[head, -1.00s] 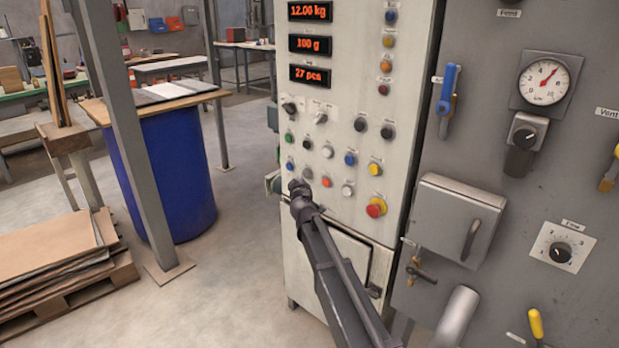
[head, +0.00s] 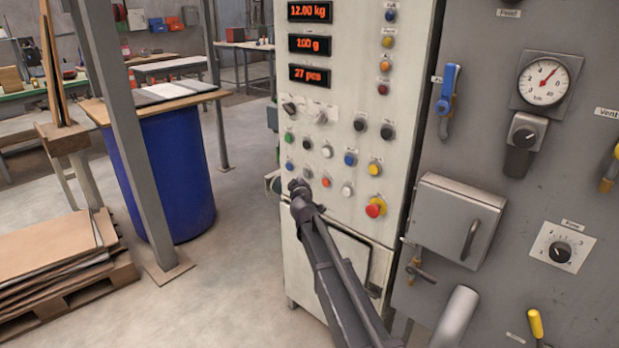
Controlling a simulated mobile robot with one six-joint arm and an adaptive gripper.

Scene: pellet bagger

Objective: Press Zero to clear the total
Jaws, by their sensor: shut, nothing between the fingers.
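The pale control panel (head: 345,209) carries several rows of small coloured buttons and knobs. Their labels are too small to read, so I cannot tell which button is Zero. Three red displays read 12.00 kg (head: 310,11), 100 g (head: 308,44) and 27 pcs (head: 310,75). My gripper (head: 297,184) is shut and empty at the panel's lower left. It appears just below a blue button (head: 289,166) and left of an orange-red button (head: 325,182). Whether it touches the panel is unclear. My gripper and arm hide part of the panel's lower edge.
A red mushroom button on a yellow base (head: 375,207) sits right of my gripper. A grey box with a handle (head: 455,222) juts from the grey panel farther right.

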